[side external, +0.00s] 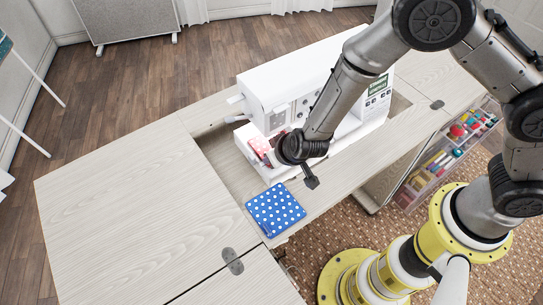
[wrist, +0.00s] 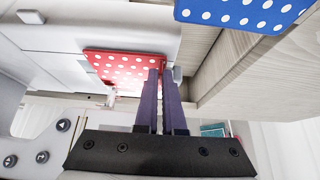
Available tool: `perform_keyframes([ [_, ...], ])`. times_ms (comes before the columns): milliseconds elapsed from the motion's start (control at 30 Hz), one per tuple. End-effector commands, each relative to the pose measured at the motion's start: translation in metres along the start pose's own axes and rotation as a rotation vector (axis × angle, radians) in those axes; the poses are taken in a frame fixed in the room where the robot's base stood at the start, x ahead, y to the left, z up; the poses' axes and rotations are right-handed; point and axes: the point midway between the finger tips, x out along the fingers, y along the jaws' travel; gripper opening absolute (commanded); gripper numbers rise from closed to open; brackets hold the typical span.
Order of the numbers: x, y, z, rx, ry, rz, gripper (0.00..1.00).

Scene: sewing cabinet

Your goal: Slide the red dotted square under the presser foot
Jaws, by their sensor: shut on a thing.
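The red square with white dots (side external: 259,146) lies on the white bed of the sewing machine (side external: 283,92), near the needle end. In the wrist view the red dotted square (wrist: 112,66) spreads left from my gripper (wrist: 162,74), whose two dark fingers are close together at its right edge and shut on it. The presser foot area (wrist: 110,98) shows small metal parts at the square's lower left edge; I cannot tell how much cloth lies beneath the foot.
A blue dotted square (side external: 275,210) lies on the cabinet top (side external: 130,195) in front of the machine; its edge also shows in the wrist view (wrist: 245,12). The machine sits in a recessed opening with wooden edges. A clear box of sewing supplies (side external: 447,155) is at the right.

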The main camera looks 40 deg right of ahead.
Motion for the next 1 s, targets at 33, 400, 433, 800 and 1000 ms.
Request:
perform_keyframes([
  [33,0.000,0.000,0.000,0.000,0.000,0.000,0.00],
  [400,0.000,0.000,0.000,0.000,0.000,0.001,0.41],
  [433,0.000,0.000,0.000,0.000,0.000,0.001,0.41],
  [800,-0.026,-0.001,-0.001,0.001,0.002,-0.002,0.41],
  [1000,-0.069,-0.001,-0.001,0.001,0.004,-0.004,0.41],
])
